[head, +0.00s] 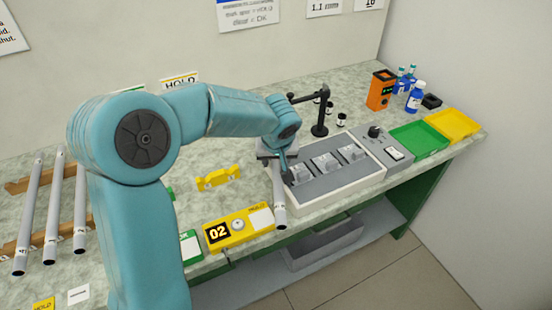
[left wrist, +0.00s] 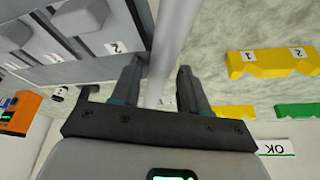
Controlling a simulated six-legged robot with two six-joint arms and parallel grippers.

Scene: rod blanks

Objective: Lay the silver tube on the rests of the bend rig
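The silver tube (head: 280,208) hangs from my left gripper (head: 278,157) beside the left side of the bend rig (head: 349,189). Its open near end points toward the table's front edge. In the left wrist view the tube (left wrist: 170,45) runs between the two fingers of my left gripper (left wrist: 160,82), which look shut on it. The rig is a grey bed in a pale frame with several grey rests (head: 326,163) on top. One rest numbered 2 (left wrist: 88,15) shows left of the tube in the wrist view. The tube's far part is hidden behind my gripper. My right gripper is not in view.
Several other tubes (head: 54,205) lie on a wooden rack (head: 20,185) at left. A yellow HOLD box (head: 238,228) reading 02 and a yellow notched block (head: 218,178) stand left of the rig. A black post (head: 320,118) rises behind it. Green (head: 420,137) and yellow trays (head: 455,124) lie right.

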